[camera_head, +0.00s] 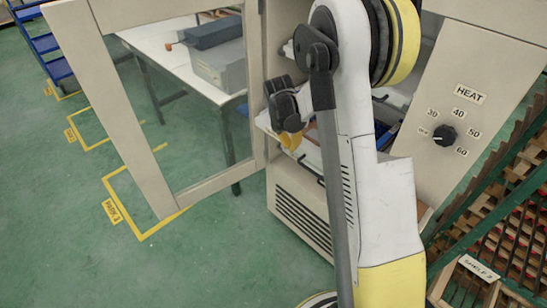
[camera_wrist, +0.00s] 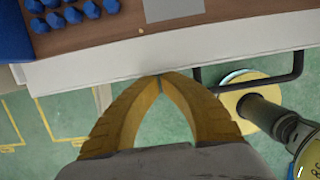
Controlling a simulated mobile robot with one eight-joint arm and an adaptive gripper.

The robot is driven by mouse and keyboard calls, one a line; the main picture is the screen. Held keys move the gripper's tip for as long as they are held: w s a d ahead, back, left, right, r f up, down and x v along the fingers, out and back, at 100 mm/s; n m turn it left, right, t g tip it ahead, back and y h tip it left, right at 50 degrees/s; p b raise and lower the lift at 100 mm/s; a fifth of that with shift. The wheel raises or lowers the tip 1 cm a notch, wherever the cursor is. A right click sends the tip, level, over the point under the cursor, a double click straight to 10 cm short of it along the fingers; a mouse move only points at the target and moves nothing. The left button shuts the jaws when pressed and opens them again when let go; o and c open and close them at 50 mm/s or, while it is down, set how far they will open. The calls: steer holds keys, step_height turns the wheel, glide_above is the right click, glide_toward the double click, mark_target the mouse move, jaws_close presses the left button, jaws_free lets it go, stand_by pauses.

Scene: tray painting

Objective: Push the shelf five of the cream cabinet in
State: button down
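The cream cabinet (camera_head: 300,214) stands open, its framed glass door (camera_head: 150,170) swung out to the left. My gripper (camera_head: 291,141) is at the cabinet opening, its yellow fingers pointing down. In the wrist view, my gripper (camera_wrist: 172,76) has its fingertips together with nothing seen between them. The tips are at the white front of a shelf (camera_wrist: 110,62), left of its black handle (camera_wrist: 299,66); I cannot tell whether they touch. The shelf carries blue pieces (camera_wrist: 66,15) and a grey plate (camera_wrist: 174,9). No shelf number shows, and my arm hides much of the opening.
A heat dial (camera_head: 444,135) is on the cabinet's right panel. A green rack (camera_head: 480,210) of slatted trays stands close at the right. A table (camera_head: 170,52) with a grey box (camera_head: 222,66) is behind the door.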

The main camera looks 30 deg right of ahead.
mark_target(317, 125)
steer(key=w+d, duration=0.1)
steer(key=d, duration=0.3)
steer(key=w+d, duration=0.2)
steer(key=d, duration=0.3)
steer(key=w+d, duration=0.1)
steer(key=d, duration=0.4)
steer(key=shift+w+d, duration=0.1)
steer(key=shift+w, duration=0.25)
